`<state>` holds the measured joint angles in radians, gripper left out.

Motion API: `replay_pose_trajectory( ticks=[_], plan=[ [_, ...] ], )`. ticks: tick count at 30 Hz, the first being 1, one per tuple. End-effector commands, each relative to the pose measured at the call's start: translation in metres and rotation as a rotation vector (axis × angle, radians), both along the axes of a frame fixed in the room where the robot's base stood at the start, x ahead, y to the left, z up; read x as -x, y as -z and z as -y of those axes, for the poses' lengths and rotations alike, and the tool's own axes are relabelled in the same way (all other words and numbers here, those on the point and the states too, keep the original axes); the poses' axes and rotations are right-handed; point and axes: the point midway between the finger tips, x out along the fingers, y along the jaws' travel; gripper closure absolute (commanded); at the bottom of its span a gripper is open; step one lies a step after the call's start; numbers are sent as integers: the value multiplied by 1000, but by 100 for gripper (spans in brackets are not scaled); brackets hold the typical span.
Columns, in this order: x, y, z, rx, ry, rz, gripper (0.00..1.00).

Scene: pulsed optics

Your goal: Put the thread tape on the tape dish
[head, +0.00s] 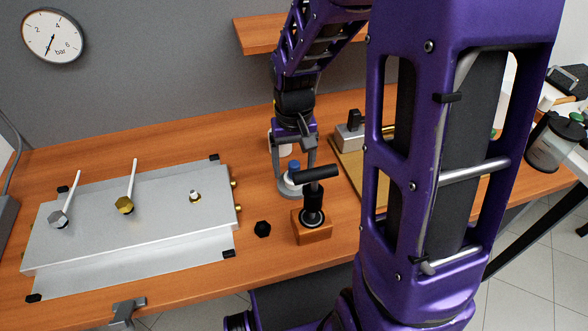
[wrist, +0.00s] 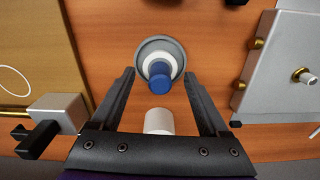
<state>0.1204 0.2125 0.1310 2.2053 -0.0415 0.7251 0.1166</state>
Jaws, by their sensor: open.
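A round grey dish (wrist: 142,52), which looks like the tape dish, sits on the wooden bench; it also shows in the head view (head: 283,191). A small piece with a blue cylindrical top (wrist: 160,80) and a white lower part stands on the dish; its blue top shows in the head view (head: 293,166). A plain white cylinder (wrist: 158,121) stands behind the dish. I cannot tell for sure which of these two is the thread tape. My gripper (wrist: 159,75) is open, its fingers either side of the blue-topped piece with gaps; it also shows in the head view (head: 294,165).
A wooden block with a black-handled tool (head: 313,215) stands close in front of the dish. A black hex knob (head: 262,229) lies near it. A silver manifold plate (head: 140,215) fills the left. A tan board (head: 349,165) with a metal block (head: 349,138) lies right.

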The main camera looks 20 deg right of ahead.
Motion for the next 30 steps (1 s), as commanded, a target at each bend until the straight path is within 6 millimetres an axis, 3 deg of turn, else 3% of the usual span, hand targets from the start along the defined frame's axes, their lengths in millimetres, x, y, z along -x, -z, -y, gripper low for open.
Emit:
replay_pose_trajectory(
  ticks=[1,6,12,18,30],
  plan=[
    [-1,-16,0,0,0,6,22],
    [-1,-53,0,0,1,5,22],
    [0,-84,0,0,0,1,22],
    [0,-94,0,0,0,0,22],
    [0,-95,0,0,0,1,22]
  ],
)
